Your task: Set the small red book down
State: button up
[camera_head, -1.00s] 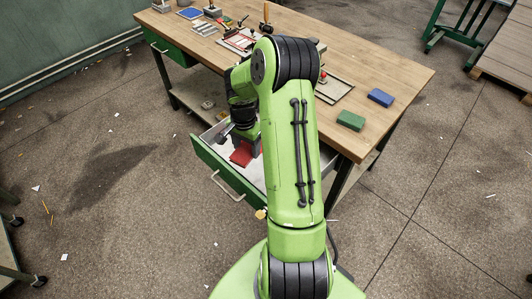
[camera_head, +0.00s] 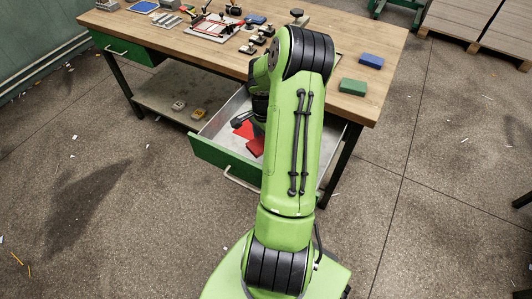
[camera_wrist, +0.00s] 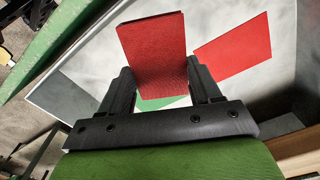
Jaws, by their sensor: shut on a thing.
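The small red book (camera_wrist: 153,50) is between the two fingers of my gripper (camera_wrist: 160,78) in the wrist view, and the gripper is shut on it. In the head view the darker red book (camera_head: 256,146) shows beside my arm, over the open drawer (camera_head: 222,158). A brighter red flat piece (camera_wrist: 235,48) lies on the pale drawer floor, apart from the held book; it also shows in the head view (camera_head: 243,129). My arm hides most of the gripper in the head view. I cannot tell whether the book touches the drawer floor.
The drawer has a green front and hangs open under the wooden workbench (camera_head: 215,50). A green block (camera_head: 353,87) and a blue block (camera_head: 371,60) lie on the bench's right part. Tools stand at its back. Bare drawer floor (camera_head: 222,118) shows left of the red piece.

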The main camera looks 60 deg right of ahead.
notch_tip(320, 180, down, 9)
jog(key=shift+r+b, duration=0.1)
jog(key=shift+b, duration=1)
jog(key=shift+r, duration=0.1)
jog(key=o, duration=1.2)
jog(key=shift+c, duration=0.2)
